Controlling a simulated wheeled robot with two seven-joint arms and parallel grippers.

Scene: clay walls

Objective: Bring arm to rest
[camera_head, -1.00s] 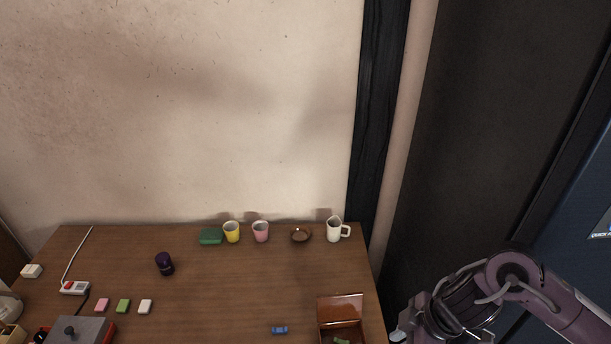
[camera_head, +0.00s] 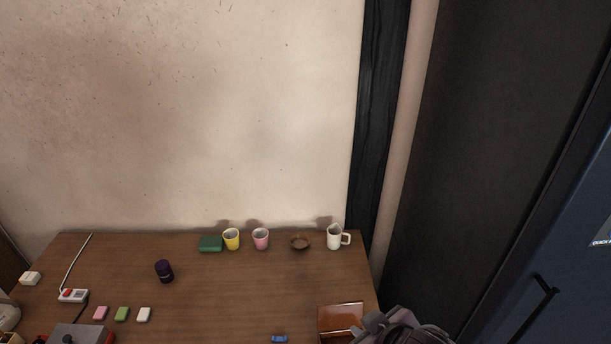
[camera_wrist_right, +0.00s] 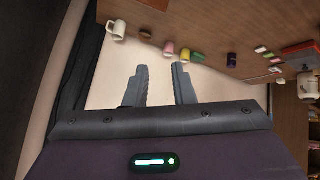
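My right gripper (camera_head: 375,323) is at the bottom of the head view, beside the right edge of the wooden table (camera_head: 225,290), partly cut off by the frame. In the right wrist view my right gripper (camera_wrist_right: 160,88) has its two fingers apart with nothing between them. The cups and the table lie beyond the fingertips there, not touching them. My left gripper is in neither view.
A brown open box (camera_head: 340,316) is close to my right gripper. A white mug (camera_head: 334,238), brown bowl (camera_head: 300,243), pink cup (camera_head: 261,239), yellow cup (camera_head: 231,239) and green block (camera_head: 210,243) line the table's back. A dark cabinet (camera_head: 480,150) stands right.

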